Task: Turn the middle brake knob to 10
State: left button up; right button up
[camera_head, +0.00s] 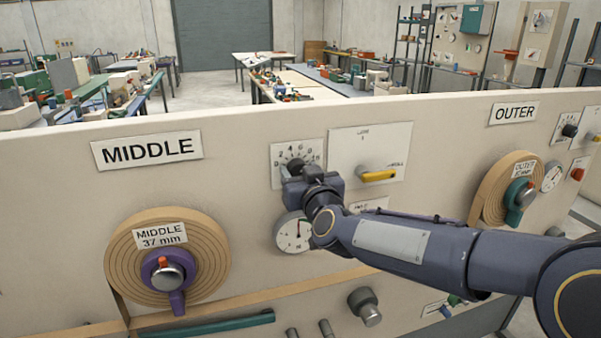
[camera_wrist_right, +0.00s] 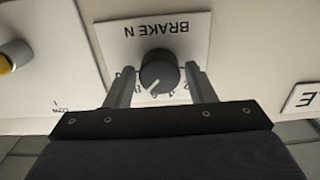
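The middle brake knob (camera_wrist_right: 160,72) is a black round knob with a white pointer line. It sits on a white plate (camera_wrist_right: 190,30) marked BRAKE N, upside down in the right wrist view. The pointer slants down-left there; the number it marks is too small to read. My right gripper (camera_wrist_right: 160,70) has one finger on each side of the knob, with narrow gaps visible. In the head view my right gripper (camera_head: 298,176) covers the lower part of the dial plate (camera_head: 313,152), whose upper numbers show. My left gripper is out of view.
The MIDDLE sign (camera_head: 147,150) and the middle spool (camera_head: 120,255) are left of the dial. A gauge (camera_head: 293,234) lies just below my gripper. A yellow handle (camera_head: 377,175) is close on the right. The OUTER spool (camera_head: 490,190) is farther right.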

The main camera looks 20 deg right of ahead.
jog(key=c, duration=0.7)
jog(key=shift+c, duration=0.2)
jog(key=shift+f+m, duration=0.1)
jog(key=shift+m, duration=0.2)
jog(key=shift+d+m+b, duration=0.1)
jog(key=shift+m+b, duration=1.25)
jog(key=shift+m, duration=1.35)
jog(key=o, duration=1)
